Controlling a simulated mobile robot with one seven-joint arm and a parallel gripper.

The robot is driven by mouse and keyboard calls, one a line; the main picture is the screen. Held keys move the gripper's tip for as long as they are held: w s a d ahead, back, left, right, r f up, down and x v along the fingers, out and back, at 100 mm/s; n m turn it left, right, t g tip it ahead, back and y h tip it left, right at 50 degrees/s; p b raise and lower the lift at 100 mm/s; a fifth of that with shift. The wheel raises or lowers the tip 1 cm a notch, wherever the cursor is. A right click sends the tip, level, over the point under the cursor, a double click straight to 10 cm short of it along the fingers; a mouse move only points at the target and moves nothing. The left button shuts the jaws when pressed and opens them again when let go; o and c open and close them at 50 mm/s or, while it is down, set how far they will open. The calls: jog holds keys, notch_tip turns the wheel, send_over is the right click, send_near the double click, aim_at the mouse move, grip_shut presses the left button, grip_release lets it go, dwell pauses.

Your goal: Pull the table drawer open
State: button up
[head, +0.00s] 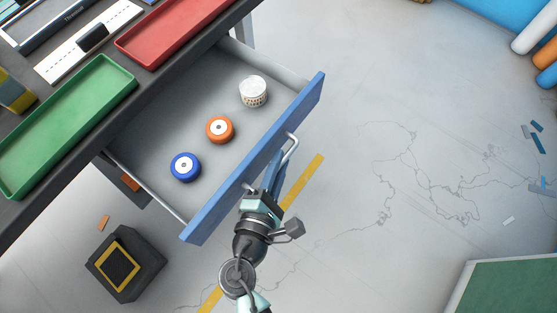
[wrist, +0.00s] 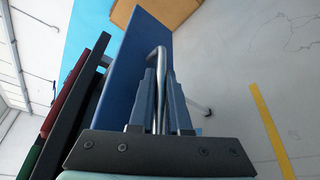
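The table drawer (head: 215,75) stands pulled well out from under the dark table (head: 60,165), its grey inside showing. Its blue front panel (head: 255,155) carries a metal bar handle (head: 291,148). The handle also shows in the wrist view (wrist: 160,56), running down between my fingers. My gripper (head: 274,178) is at the drawer front, its two blue fingers (wrist: 163,105) closed around the handle bar. The lower part of the handle is hidden by the fingers. Inside the drawer lie a blue roll (head: 185,167), an orange roll (head: 219,129) and a white patterned roll (head: 253,91).
A green tray (head: 62,125) and a red tray (head: 165,35) lie on the table top. A black box with a yellow square outline (head: 125,264) is on the floor below the drawer. The floor right of the drawer is largely clear, with a yellow stripe (head: 305,180).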

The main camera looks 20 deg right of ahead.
jog(key=shift+o, duration=0.6)
jog(key=v, duration=1.3)
jog(key=shift+p, duration=0.4)
